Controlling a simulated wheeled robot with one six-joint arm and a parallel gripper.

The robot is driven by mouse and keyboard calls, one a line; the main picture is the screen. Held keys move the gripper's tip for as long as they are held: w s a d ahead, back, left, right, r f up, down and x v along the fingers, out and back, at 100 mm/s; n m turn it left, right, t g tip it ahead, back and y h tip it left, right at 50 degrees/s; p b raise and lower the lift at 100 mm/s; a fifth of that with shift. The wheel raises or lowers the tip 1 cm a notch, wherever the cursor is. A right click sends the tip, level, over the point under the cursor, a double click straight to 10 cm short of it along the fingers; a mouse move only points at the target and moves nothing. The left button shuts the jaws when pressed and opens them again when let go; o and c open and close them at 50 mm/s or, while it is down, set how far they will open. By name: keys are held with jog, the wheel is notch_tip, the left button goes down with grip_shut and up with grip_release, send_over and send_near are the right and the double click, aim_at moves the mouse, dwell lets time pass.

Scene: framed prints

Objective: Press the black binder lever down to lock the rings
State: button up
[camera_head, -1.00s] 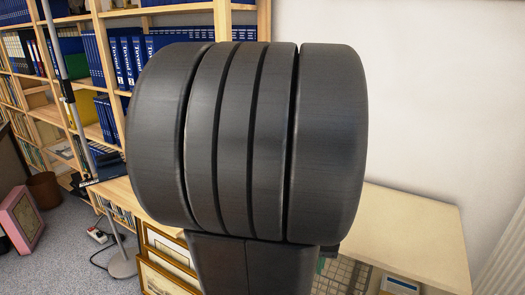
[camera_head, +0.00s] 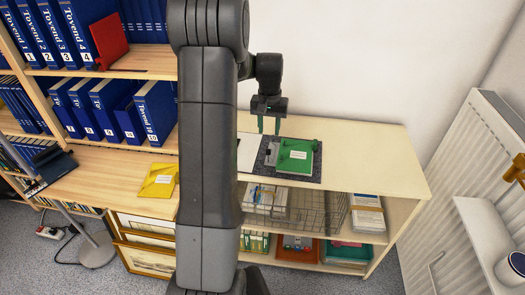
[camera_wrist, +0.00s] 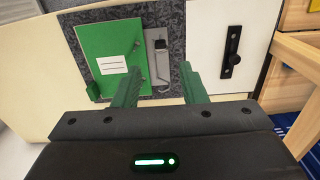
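On the pale shelf top in the head view lies a dark speckled flat base (camera_head: 315,180), with a green piece (camera_head: 297,150) bearing a white label on it. The wrist view shows this green piece (camera_wrist: 108,60) beside a grey metal plate (camera_wrist: 158,75) with a small dark part at its upper end. Right of it, a black bar-shaped part (camera_wrist: 232,52) lies on a white panel (camera_wrist: 210,25). I cannot tell which dark part is the lever. My gripper (camera_head: 268,125) is open and empty above the base; its green fingers (camera_wrist: 158,88) stand apart in the wrist view.
A wire basket (camera_head: 318,212) and boxes sit on the shelf below. A bookcase with blue binders (camera_head: 100,105) stands left, with a yellow piece (camera_head: 157,180) on its ledge. A white radiator (camera_head: 480,150) is at right. The shelf top's right part is clear.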

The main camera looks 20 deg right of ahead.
aim_at(268, 153)
notch_tip(268, 153, down, 12)
jog(key=shift+p, duration=0.7)
grip_shut()
